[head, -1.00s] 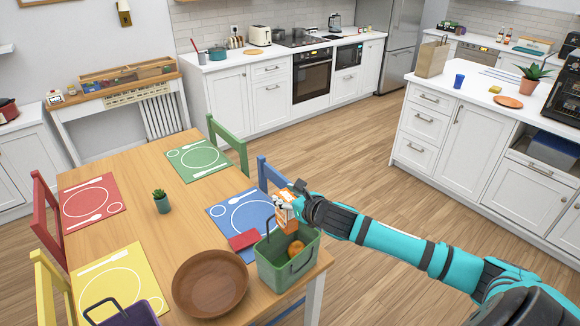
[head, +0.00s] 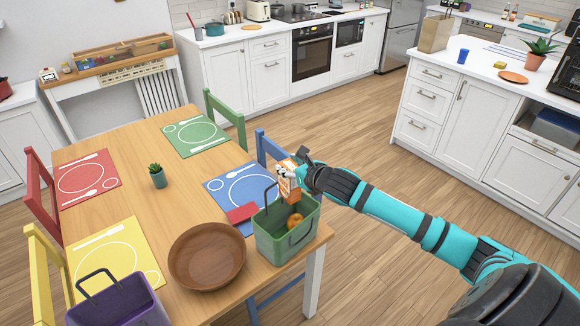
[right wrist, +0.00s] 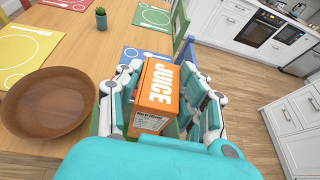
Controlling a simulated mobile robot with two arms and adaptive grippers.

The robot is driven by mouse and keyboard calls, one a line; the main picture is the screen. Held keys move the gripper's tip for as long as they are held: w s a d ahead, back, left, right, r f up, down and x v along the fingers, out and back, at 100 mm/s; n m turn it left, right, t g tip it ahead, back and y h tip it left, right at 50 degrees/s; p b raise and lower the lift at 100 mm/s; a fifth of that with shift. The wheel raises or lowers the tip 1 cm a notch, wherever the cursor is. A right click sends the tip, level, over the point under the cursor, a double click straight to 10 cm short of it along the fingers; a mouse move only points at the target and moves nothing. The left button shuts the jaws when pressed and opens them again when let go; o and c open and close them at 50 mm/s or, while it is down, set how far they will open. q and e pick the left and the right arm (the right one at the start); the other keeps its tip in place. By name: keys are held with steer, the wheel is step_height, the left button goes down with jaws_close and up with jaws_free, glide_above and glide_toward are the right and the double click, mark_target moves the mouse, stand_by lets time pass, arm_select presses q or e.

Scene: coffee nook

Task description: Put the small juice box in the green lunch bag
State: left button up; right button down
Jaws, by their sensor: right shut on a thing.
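My right gripper (head: 301,170) is shut on the small juice box (head: 288,180), an orange and white carton. In the right wrist view the juice box (right wrist: 156,92) sits between both fingers with "JUICE" on its side. The gripper holds it above the far side of the green lunch bag (head: 282,248). The lunch bag stands open on the table's near right corner, with an orange fruit (head: 295,221) inside. The box's lower end is close to the bag's opening; I cannot tell whether it is below the rim. My left gripper is not in view.
A brown wooden bowl (head: 207,256) stands left of the lunch bag. A red item (head: 242,213) lies on the blue placemat (head: 235,189). The lunch bag's raised handle (head: 268,197) is left of the juice box. A purple bag (head: 118,303) is at the lower left.

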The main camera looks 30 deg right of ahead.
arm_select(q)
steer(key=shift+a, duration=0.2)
arm_select(e)
steer(key=shift+r, duration=0.1)
steer(key=c, duration=0.7)
jaws_free()
steer(key=shift+v, duration=6.05)
